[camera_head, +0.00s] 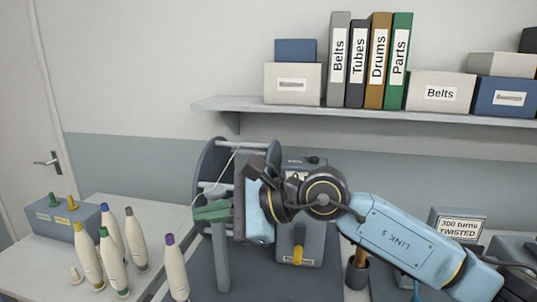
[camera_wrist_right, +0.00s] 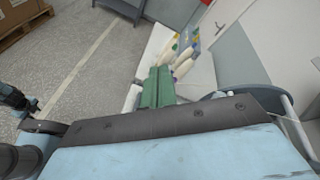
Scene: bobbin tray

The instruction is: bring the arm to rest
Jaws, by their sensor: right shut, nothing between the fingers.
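My right arm comes in from the right in the head view. Its gripper (camera_head: 212,211) points left in front of a dark reel frame, above the workbench. Its green fingers are together and hold nothing. In the right wrist view the green fingers (camera_wrist_right: 157,88) also show closed, with pale bobbins beyond them. Several cream bobbins (camera_head: 112,268) with coloured tips stand upright on the bench to the left of the gripper, apart from it. My left gripper does not show.
A dark reel frame (camera_head: 209,160) stands just behind the gripper. A grey post (camera_head: 220,262) rises below the fingers. A grey-blue box (camera_head: 63,222) with coloured knobs stands at the left. A wall shelf (camera_head: 370,114) holds binders and boxes above. A brown-handled tool stands in a dark cup (camera_head: 356,274).

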